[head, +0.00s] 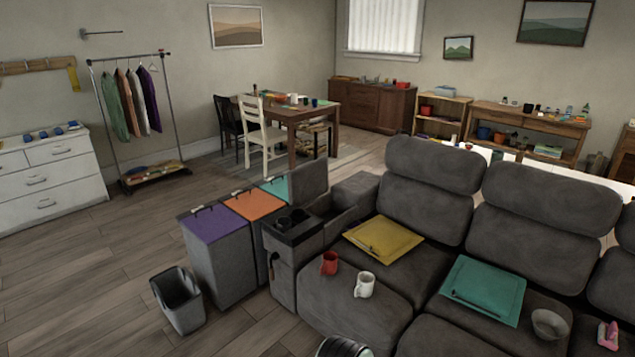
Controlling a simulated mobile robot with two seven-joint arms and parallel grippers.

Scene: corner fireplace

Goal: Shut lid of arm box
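The arm box (283,262) is the grey upholstered arm at the left end of the sofa. Its top holds a dark tray with cup holders (291,221) at the front and an open compartment (338,216) behind. A grey lid (308,183) stands upright at the box's far left side, so the box is open. The inside of the compartment is mostly hidden. Neither of my grippers shows in the head view. A dark rounded shape (343,347) with pale stripes is cut off at the bottom edge; I cannot tell what it is.
Bins with purple (215,224), orange (254,203) and teal lids stand just left of the arm box. A grey open bin (177,300) is on the floor.

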